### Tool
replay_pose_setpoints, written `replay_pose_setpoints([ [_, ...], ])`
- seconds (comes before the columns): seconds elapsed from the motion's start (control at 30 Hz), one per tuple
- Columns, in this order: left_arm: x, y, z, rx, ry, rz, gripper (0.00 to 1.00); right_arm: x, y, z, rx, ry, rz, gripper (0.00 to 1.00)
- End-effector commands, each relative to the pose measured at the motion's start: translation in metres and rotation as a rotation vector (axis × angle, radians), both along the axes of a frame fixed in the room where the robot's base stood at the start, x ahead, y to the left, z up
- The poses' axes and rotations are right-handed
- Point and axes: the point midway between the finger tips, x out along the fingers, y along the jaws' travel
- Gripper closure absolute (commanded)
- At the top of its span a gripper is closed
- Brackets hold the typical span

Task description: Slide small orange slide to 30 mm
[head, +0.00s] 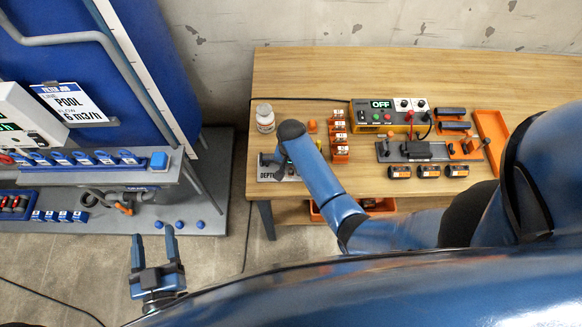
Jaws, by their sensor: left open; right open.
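A grey plate marked DEPTH (268,175) lies at the table's left front corner. The gripper and arm cover much of the plate, and I cannot make out a slide or a scale there. A small orange piece (312,126) stands just behind my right arm; I cannot tell whether it is the small orange slide. My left gripper (153,240) is open and empty, above the floor at the front of the blue panel stand.
The wooden table (300,70) is clear at the back. A white bottle (265,118) stands behind the plate. Right of the arm are orange blocks (340,150), a control box reading OFF (375,113) and an orange tray (491,135). A blue pipe panel (60,70) stands left.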

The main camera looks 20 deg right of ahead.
Motion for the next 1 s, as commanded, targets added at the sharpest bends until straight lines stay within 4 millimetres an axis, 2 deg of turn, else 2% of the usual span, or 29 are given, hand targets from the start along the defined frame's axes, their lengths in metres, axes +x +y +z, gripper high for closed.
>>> replay_pose_setpoints([
  [0.37,0.0,0.0,0.0002,0.0,0.0,0.0,0.37,0.0003,0.0001,-0.0042,0.0,-0.001,0.0,0.56],
  [0.6,-0.0001,0.0,0.0001,0.0,0.0,0.0,0.37,0.0003,0.0001,-0.004,0.0,-0.001,0.0,0.93],
  [0.67,-0.0001,0.0,0.0001,0.0,0.0,0.0,0.37,0.0003,0.0001,-0.004,0.0,-0.001,0.0,1.0],
  [1.0,0.0,0.0,0.004,0.0,0.0,0.0,0.37,0.0011,0.0024,-0.002,0.0,-0.001,0.001,1.0],
])
